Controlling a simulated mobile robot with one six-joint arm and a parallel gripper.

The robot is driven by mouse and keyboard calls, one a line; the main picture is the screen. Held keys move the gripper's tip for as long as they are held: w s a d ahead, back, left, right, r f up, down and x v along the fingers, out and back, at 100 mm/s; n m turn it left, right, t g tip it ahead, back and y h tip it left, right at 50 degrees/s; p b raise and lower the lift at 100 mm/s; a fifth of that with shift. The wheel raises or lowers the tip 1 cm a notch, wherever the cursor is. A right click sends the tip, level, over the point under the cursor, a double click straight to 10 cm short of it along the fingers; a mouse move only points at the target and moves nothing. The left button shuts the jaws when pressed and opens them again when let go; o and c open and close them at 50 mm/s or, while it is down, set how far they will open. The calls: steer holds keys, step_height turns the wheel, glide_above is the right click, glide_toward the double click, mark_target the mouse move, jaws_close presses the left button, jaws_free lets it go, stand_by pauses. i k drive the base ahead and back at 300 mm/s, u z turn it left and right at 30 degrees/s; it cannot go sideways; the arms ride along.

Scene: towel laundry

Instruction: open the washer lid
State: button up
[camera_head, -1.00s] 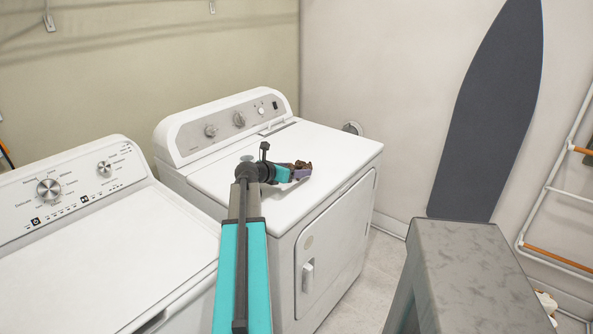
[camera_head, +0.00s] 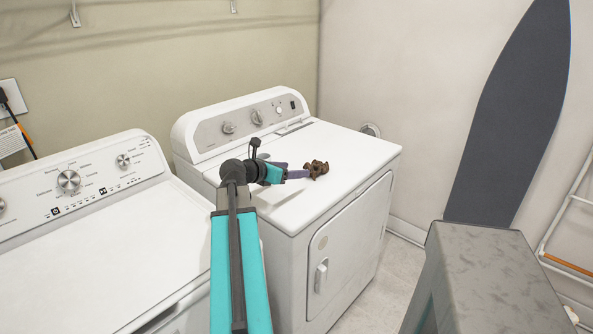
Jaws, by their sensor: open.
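The washer (camera_head: 75,200) is the white top-loading machine at the left, with a dial panel at its back. Its flat white lid (camera_head: 105,255) lies shut. The washer's near and left parts run out of the picture. My gripper (camera_head: 300,174) is over the top of the other white machine, to the right of the washer and apart from the lid. Its jaws are open, with purplish fingers pointing right, close to a small brown object (camera_head: 317,169). Whether they touch it I cannot tell. My teal arm hides part of the washer's right edge.
The white dryer (camera_head: 345,240), with a front door, stands right of the washer. A grey stone-like block (camera_head: 485,260) is at the front right. A dark ironing board (camera_head: 510,120) leans on the wall, and a rack (camera_head: 570,210) stands at the far right. Floor shows between dryer and block.

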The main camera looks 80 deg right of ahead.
mark_target(114, 269)
steer(key=k, duration=1.5)
